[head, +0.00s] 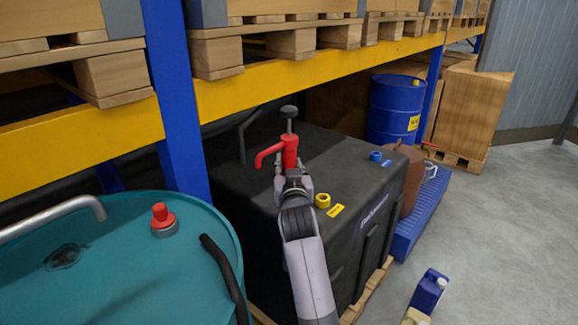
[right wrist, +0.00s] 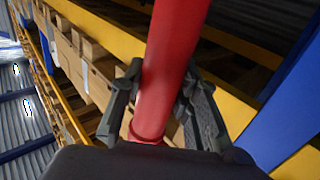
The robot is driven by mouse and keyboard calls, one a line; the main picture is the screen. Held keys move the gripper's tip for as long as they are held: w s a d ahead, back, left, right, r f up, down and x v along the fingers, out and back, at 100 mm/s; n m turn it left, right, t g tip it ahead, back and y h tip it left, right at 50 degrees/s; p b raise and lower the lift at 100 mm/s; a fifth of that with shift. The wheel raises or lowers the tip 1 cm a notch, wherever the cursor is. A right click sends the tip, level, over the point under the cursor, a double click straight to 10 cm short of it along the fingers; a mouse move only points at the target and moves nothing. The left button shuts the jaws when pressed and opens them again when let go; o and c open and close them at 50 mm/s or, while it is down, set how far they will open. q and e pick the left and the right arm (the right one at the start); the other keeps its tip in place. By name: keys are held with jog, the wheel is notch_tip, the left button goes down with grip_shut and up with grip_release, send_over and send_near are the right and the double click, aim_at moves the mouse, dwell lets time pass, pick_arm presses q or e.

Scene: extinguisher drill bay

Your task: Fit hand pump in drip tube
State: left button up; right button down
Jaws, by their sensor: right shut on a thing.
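The hand pump (head: 289,151) is red, with a dark plunger knob on top and a spout bent to the left. My right gripper (head: 293,182) is shut on its red body, above the black tank (head: 345,175). In the right wrist view the red pump body (right wrist: 168,65) runs between my right gripper's two dark fingers (right wrist: 160,105). The pump's lower end is hidden behind my gripper. A yellow ring (head: 323,200) and a blue ring (head: 375,156) sit on the tank top. I cannot tell which thing is the drip tube. My left gripper is not in view.
A teal drum (head: 120,280) with a red cap (head: 162,214) stands at the left. A blue rack post (head: 172,110) and yellow beam (head: 270,76) stand close behind. Blue drum (head: 390,105) at the back; blue jug (head: 427,291) on the floor.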

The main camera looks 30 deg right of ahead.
jog(key=shift+f+b, duration=2.7)
jog(key=shift+f, duration=1.75)
dwell(3.5)
